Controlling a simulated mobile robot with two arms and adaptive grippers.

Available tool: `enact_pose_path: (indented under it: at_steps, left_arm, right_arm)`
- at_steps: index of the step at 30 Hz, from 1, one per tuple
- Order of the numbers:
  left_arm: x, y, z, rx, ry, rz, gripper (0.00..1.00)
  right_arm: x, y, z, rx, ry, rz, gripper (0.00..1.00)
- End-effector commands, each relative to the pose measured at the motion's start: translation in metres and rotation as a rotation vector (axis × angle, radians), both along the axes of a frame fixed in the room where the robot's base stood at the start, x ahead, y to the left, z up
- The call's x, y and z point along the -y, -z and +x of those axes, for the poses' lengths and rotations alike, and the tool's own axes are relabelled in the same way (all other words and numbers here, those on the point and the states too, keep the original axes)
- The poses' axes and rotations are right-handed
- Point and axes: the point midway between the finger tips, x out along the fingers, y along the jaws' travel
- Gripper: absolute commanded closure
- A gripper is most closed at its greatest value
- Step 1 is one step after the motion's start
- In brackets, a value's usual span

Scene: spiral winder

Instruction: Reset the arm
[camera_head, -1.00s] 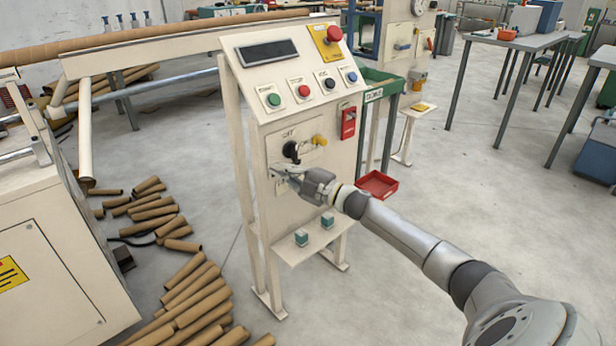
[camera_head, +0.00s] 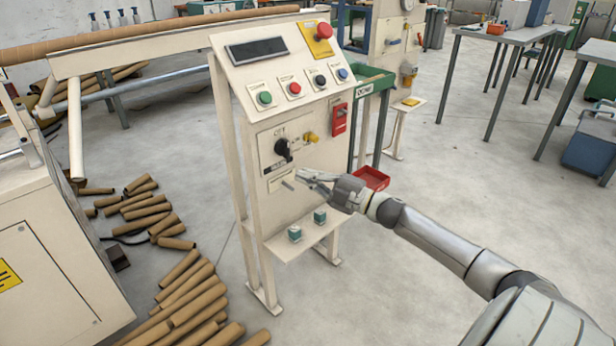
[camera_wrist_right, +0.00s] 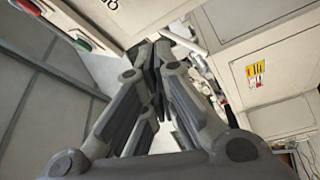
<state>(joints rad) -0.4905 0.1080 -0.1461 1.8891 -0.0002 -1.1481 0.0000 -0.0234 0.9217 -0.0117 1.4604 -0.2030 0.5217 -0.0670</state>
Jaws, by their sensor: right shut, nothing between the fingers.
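My right gripper (camera_head: 308,178) is shut and empty, in front of the cream control panel (camera_head: 262,215). It is to the right of and below the black rotary knob (camera_head: 282,149), with its fingertips pointing left. A small metal pin or lever (camera_head: 287,185) on a pale plate shows just left of the fingertips, with a visible gap. My right arm (camera_head: 430,240) reaches in from the lower right, bent. In the right wrist view the shut fingers (camera_wrist_right: 152,65) meet with nothing seen between them. My left gripper is out of view.
The panel carries a yellow knob (camera_head: 311,138), a red switch (camera_head: 340,118), several push buttons and a red emergency button (camera_head: 323,30). Cardboard tubes (camera_head: 190,300) litter the floor at left. A red tray (camera_head: 371,178) is behind the gripper.

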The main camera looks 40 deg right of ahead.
Motion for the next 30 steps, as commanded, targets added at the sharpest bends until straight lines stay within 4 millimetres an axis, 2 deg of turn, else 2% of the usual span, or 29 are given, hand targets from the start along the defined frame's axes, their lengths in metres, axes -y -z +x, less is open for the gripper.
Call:
enact_pose_path:
  at_steps: [12,14,16,20,23,24,26,30]
  left_arm:
    - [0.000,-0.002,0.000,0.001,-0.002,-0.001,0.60]
    - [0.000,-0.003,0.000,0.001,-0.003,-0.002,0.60]
    - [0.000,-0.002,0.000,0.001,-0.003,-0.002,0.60]
    - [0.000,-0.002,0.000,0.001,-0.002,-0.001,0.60]
    - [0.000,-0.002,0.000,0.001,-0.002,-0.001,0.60]
    - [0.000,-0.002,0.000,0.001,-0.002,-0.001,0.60]
    - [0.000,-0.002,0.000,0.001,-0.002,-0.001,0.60]
    - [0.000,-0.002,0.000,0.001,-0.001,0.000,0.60]
  right_arm:
    - [0.000,0.001,0.000,-0.002,0.000,0.000,1.00]
    - [-0.001,0.004,0.000,-0.009,0.006,0.008,1.00]
    - [-0.004,0.017,0.000,-0.035,0.031,0.032,1.00]
    - [-0.015,0.070,-0.004,-0.152,0.140,0.134,1.00]
    - [-0.030,0.127,-0.018,-0.296,0.261,0.240,1.00]
    - [-0.037,0.151,-0.027,-0.360,0.311,0.281,1.00]
    - [-0.050,0.186,-0.042,-0.458,0.384,0.340,1.00]
    - [-0.087,0.262,-0.094,-0.708,0.547,0.463,1.00]
